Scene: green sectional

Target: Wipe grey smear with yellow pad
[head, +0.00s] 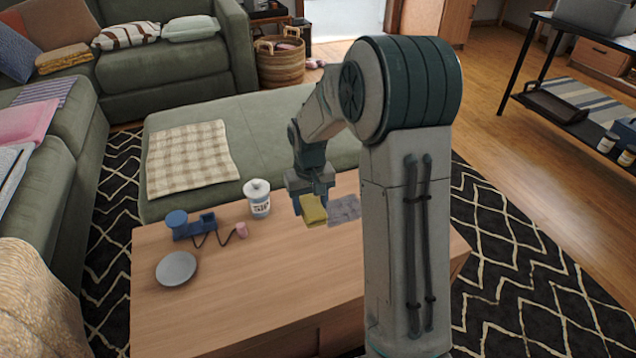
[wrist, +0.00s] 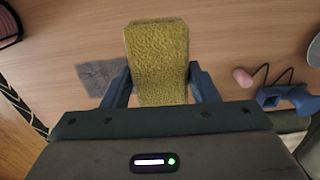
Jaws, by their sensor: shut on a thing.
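The yellow pad (head: 313,209) is held in my gripper (head: 311,195) over the wooden coffee table. In the wrist view the pad (wrist: 157,55) sits between the two blue fingers of my gripper (wrist: 160,88), which are shut on its sides. The grey smear (head: 344,209) lies on the tabletop just right of the pad in the head view. In the wrist view the smear (wrist: 99,75) is left of the pad, partly hidden behind a finger. I cannot tell whether the pad touches the table.
The table's front middle is clear. A green sofa seat (head: 265,135) borders its far side.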

